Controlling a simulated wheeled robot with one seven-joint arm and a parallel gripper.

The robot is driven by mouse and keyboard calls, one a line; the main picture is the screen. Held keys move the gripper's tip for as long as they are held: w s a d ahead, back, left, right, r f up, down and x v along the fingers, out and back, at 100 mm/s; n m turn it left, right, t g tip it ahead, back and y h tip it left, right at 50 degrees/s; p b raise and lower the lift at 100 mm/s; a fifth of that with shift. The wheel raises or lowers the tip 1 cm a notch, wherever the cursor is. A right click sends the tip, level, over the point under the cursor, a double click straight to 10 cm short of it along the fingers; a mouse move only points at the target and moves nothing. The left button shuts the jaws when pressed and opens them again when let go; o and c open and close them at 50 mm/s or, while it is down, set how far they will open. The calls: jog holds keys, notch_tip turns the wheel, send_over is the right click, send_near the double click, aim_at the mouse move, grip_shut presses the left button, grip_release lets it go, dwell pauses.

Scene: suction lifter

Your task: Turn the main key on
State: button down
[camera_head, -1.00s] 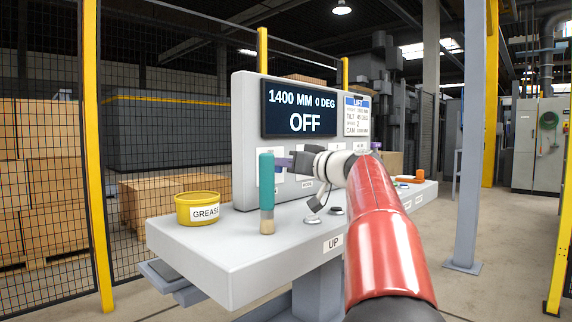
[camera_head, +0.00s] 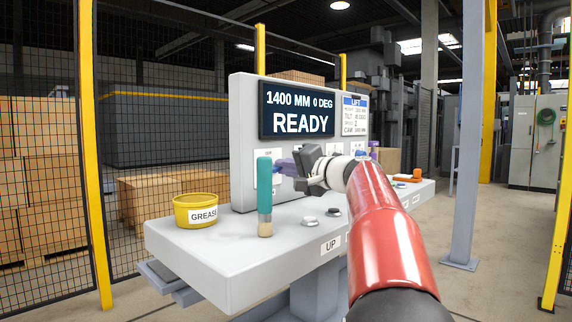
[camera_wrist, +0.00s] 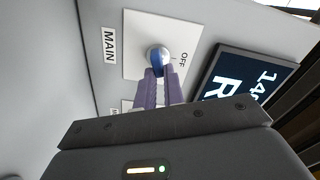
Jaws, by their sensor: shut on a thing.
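The main key (camera_wrist: 158,55) is a rounded knob, part blue and part silvery, on a white plate labelled MAIN (camera_wrist: 109,44) in the wrist view. An OFF mark shows on the plate beside it. My gripper (camera_wrist: 158,82) has purple fingers closed on the key. In the head view my gripper (camera_head: 283,164) reaches the upright panel from the right, and the key is mostly hidden there. The dark display (camera_head: 297,110) above reads 1400 MM 0 DEG and READY.
A teal-handled upright tool (camera_head: 264,197) and a yellow GREASE tub (camera_head: 196,210) stand on the console shelf (camera_head: 225,255). Round buttons (camera_head: 310,221) sit near the UP label. An orange object (camera_head: 408,179) lies at the right end. A grey post (camera_head: 468,140) stands to the right.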

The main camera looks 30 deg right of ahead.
jog(key=shift+f+m+p, duration=0.2)
jog(key=shift+m+p, duration=0.45)
jog(key=shift+m, duration=1.75)
jog(key=c, duration=1.5)
grip_release()
jog(key=b+v, duration=0.1)
jog(key=v, duration=0.6)
jog(key=shift+s+d, duration=0.2)
jog(key=shift+s, duration=0.15)
